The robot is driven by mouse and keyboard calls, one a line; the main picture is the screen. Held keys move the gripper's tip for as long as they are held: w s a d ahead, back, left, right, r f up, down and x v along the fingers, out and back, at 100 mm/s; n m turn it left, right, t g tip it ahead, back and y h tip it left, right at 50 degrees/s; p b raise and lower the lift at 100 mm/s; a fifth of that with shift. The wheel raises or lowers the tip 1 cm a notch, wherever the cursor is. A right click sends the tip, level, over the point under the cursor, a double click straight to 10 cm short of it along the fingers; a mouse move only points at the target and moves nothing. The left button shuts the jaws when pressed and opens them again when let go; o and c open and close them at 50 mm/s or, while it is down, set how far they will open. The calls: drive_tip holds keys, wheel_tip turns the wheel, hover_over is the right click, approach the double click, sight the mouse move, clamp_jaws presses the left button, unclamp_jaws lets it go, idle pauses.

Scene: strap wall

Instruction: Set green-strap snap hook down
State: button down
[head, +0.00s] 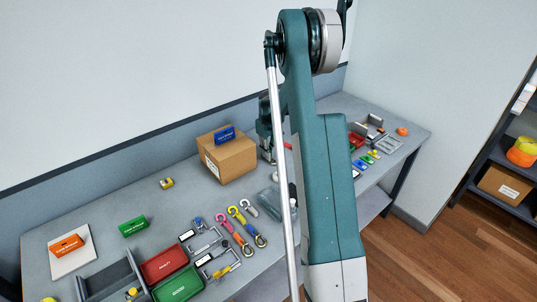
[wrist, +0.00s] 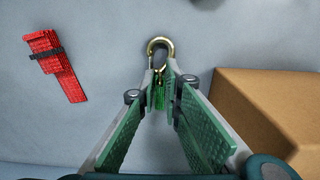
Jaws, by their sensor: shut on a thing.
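The green-strap snap hook (wrist: 160,44) has a brass-coloured hook that sticks out past my fingertips in the wrist view. A bit of its green strap (wrist: 159,97) shows between the fingers. My gripper (wrist: 163,80), with green textured pads, is shut on the snap hook. Grey surface lies beyond the hook; I cannot tell whether the hook touches it. In the head view, my gripper (head: 267,150) is partly behind my own arm, just right of the cardboard box, and the snap hook cannot be made out there.
A folded red strap (wrist: 54,66) with a dark band lies at the left in the wrist view. The cardboard box (wrist: 272,110) is close on the right; it also shows in the head view (head: 231,158). Bare surface surrounds the hook. Red (head: 165,264) and green (head: 178,285) trays stand at the front.

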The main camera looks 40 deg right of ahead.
drive_tip(key=shift+f, duration=0.1)
drive_tip(key=c, duration=2.9)
unclamp_jaws()
drive_tip(key=shift+f, duration=0.1)
drive_tip(key=o, duration=0.4)
drive_tip(key=shift+r, duration=0.2)
wheel_tip(320, 180, up, 12)
drive_tip(key=shift+r, duration=0.1)
